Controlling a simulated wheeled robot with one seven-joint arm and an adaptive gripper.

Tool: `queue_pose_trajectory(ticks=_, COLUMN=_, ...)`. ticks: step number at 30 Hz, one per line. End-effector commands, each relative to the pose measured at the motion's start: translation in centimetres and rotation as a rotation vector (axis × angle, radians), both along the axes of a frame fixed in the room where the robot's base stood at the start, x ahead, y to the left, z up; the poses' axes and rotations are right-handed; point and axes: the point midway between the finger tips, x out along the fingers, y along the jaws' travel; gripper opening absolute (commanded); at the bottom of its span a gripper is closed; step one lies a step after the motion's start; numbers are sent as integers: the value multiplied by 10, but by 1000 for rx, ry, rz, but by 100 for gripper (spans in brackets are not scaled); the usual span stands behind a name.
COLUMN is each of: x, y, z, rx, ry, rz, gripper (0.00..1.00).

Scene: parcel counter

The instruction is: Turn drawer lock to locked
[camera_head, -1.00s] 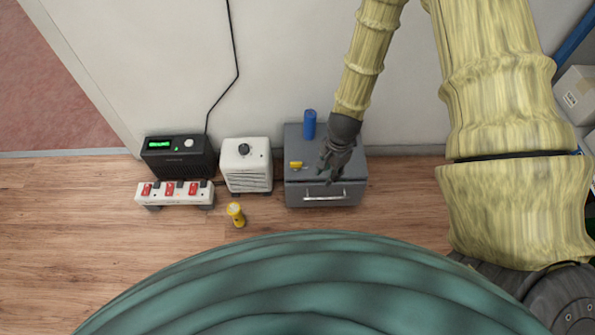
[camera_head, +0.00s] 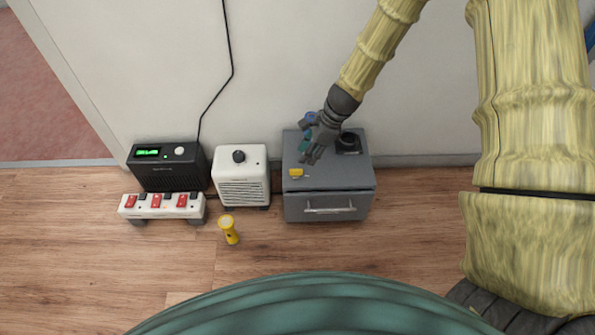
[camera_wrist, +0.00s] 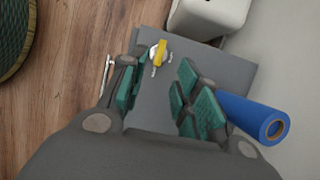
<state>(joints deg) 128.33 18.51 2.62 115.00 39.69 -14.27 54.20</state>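The grey drawer unit (camera_head: 350,180) stands on the floor against the wall, with a pale bar handle (camera_head: 330,210) on its closed front. The yellow lock knob (camera_head: 296,173) sits on its top near the left front. In the wrist view the knob (camera_wrist: 160,53) shows on a round pale base, beyond my fingertips and untouched. My gripper (camera_head: 309,145) is above the back left of the top. In the wrist view my gripper (camera_wrist: 157,88) has its green-padded fingers apart with nothing between them. A blue cylinder (camera_wrist: 252,117) is beside the right finger; my gripper mostly hides it in the head view.
A white heater-like box (camera_head: 242,180) stands just left of the drawer unit. Further left are a black box with a green display (camera_head: 168,166) and a power strip (camera_head: 162,205). A dark round object (camera_head: 348,142) is on the unit's top.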

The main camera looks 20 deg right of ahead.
Motion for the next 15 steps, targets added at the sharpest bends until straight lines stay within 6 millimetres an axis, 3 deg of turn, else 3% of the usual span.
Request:
queue_pose_trajectory(ticks=1, x=0, y=3, z=-13, rx=0, ry=1, rz=0, gripper=32)
queue_pose_trajectory(ticks=6, x=3, y=14, z=-39, rx=0, ry=1, rz=0, gripper=32)
queue_pose_trajectory(ticks=15, x=8, y=28, z=-73, rx=0, ry=1, rz=1, gripper=32)
